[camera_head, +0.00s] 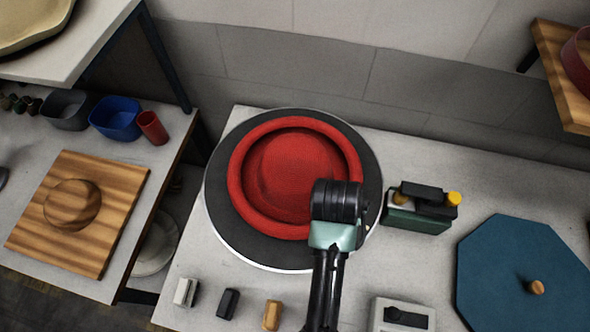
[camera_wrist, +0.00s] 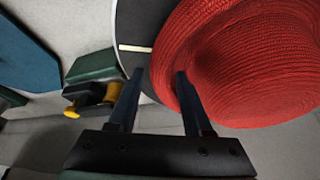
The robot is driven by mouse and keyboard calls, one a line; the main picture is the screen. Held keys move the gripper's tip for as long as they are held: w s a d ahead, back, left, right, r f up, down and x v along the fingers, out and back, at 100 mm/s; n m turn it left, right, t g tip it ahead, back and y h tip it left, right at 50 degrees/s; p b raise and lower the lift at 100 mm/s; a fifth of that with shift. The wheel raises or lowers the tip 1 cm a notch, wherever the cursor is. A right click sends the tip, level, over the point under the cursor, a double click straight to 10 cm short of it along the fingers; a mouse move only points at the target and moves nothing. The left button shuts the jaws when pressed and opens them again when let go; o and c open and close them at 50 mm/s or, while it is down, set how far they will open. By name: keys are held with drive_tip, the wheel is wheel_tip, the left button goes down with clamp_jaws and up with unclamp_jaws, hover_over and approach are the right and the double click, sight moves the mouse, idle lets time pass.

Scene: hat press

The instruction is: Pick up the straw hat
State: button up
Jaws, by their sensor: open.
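The straw hat (camera_head: 297,165) is red, with a wide upturned brim and a rounded crown. It lies on a round dark plate (camera_head: 230,222) with a pale rim. My gripper (camera_head: 335,190) is over the hat's lower right side in the head view, and its fingertips are hidden there. In the wrist view my gripper (camera_wrist: 155,80) is open. Its right finger overlaps the brim of the hat (camera_wrist: 250,60), and its left finger is over the dark plate outside the brim. I cannot tell whether a finger touches the hat.
A green box (camera_head: 416,212) with yellow knobs stands right of the plate. A blue octagonal board (camera_head: 510,270) lies further right. Small blocks (camera_head: 228,303) and a grey device (camera_head: 402,316) are at the front. A wooden board (camera_head: 120,190) is on the left table.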

drive_tip(key=x, duration=0.1)
drive_tip(key=p+x, duration=0.1)
drive_tip(key=x, duration=0.1)
drive_tip(key=shift+s+d, duration=0.15)
drive_tip(key=shift+d, duration=0.2)
drive_tip(key=shift+x, duration=0.85)
clamp_jaws()
